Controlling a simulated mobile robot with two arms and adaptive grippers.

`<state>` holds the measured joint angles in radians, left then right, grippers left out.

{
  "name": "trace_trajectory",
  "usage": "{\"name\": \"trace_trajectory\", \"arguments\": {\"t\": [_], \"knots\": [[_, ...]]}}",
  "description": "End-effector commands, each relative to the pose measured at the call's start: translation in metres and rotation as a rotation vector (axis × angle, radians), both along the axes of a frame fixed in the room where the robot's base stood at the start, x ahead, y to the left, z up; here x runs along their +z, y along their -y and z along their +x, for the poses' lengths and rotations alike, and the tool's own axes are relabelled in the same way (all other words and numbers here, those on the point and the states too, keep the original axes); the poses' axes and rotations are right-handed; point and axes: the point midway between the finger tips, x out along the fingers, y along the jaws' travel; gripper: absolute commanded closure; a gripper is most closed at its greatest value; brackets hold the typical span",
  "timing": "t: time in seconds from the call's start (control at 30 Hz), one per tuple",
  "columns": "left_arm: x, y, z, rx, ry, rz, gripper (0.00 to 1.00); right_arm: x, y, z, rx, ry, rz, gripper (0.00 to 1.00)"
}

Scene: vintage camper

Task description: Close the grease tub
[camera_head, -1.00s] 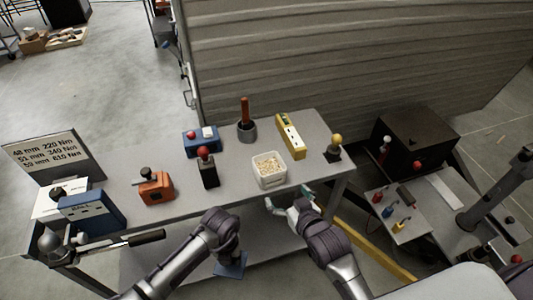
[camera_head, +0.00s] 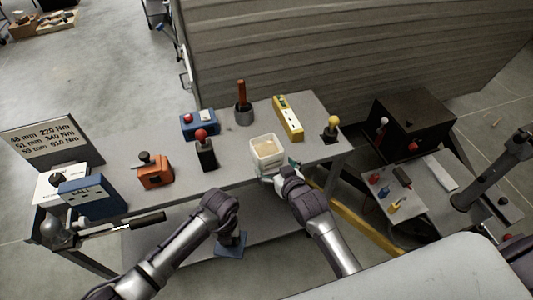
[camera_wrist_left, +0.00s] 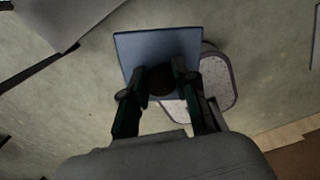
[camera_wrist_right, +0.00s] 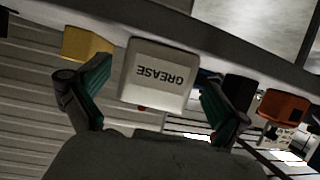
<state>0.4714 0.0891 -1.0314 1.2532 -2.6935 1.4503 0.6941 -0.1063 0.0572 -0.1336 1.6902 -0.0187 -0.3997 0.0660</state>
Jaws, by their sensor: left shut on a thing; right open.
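The grease tub (camera_head: 264,166) is a square white container, open on top with pale beige contents, standing near the front edge of the grey bench. In the right wrist view its front wall (camera_wrist_right: 155,88) reads GREASE upside down. My right gripper (camera_head: 280,170) is open at the tub's front, its fingers apart on either side of the tub in the wrist view; contact cannot be told. My left gripper (camera_head: 232,238) is shut on the dark knob of a square blue-grey plate, seemingly a lid (camera_wrist_left: 140,44), held low in front of the bench. Its fingers partly hide the knob.
On the bench (camera_head: 228,172) stand a black post with a red ball (camera_head: 206,152), a blue box (camera_head: 195,125), a cup with a brown handle (camera_head: 243,113), a yellow level (camera_head: 288,118), a yellow-knobbed post (camera_head: 331,130) and an orange block (camera_head: 155,172). A yellow beam (camera_head: 355,225) lies below right.

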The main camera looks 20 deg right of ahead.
Motion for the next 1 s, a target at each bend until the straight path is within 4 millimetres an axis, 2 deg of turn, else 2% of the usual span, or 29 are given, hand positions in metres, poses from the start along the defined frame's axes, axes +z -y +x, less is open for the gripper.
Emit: {"name": "trace_trajectory", "arguments": {"t": [0.27, 0.5, 0.63, 1.0], "knots": [[0.001, 0.0, 0.0, 0.0, 0.0, 0.0, 1.0, 0.0, -0.001, 0.003, 0.0, 0.001, 0.0, 0.0], [0.007, 0.0, 0.0, 0.0, 0.0, 0.0, 1.0, -0.01, -0.005, 0.035, 0.0, -0.001, 0.0, 0.0], [0.007, 0.0, 0.0, 0.0, 0.0, 0.0, 1.0, -0.015, -0.006, 0.047, 0.0, 0.0, -0.001, 0.0], [0.007, 0.0, 0.0, 0.0, 0.0, 0.0, 1.0, -0.017, -0.007, 0.048, 0.001, 0.0, 0.0, 0.0]]}}
